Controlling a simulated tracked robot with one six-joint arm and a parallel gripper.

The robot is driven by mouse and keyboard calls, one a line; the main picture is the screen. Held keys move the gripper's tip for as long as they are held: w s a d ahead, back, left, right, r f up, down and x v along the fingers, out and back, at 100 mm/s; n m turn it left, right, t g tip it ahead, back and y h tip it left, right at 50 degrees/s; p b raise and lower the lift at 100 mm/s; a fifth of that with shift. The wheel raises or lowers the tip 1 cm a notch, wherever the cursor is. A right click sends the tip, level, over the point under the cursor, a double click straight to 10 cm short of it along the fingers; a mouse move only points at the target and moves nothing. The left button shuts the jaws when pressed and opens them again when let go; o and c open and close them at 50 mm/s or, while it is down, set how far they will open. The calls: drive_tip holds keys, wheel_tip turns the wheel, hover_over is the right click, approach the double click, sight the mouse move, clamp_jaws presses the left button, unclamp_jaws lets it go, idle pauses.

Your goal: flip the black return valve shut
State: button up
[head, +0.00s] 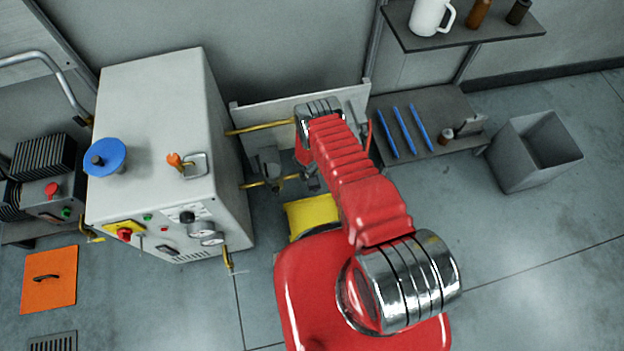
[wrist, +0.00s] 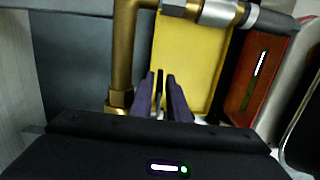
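My gripper (wrist: 161,78) points away from the wrist camera, with its two dark fingers a narrow gap apart. A thin dark bar shows between the fingers; I cannot tell whether it is the black return valve's lever, and it does not look clamped. A brass pipe (wrist: 124,50) stands just left of the fingers, and a metal fitting (wrist: 216,12) lies beyond them at the top. In the head view, my red arm hides the gripper and much of the pipework beside the grey machine (head: 150,130). I cannot clearly identify the black valve in either view.
A yellow tray (wrist: 188,55) lies behind the fingers; a yellow surface also shows in the head view (head: 310,213). A red block with a white light strip (wrist: 250,85) stands close at the right. Brass pipes (head: 262,127) run from the machine. A grey bin (head: 510,165) stands farther right.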

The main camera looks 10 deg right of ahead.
wheel_tip(320, 180, up, 13)
drive_tip(key=a, duration=0.1)
drive_tip(key=shift+a+r, duration=0.15)
drive_tip(key=shift+a, duration=0.2)
idle(0.5)
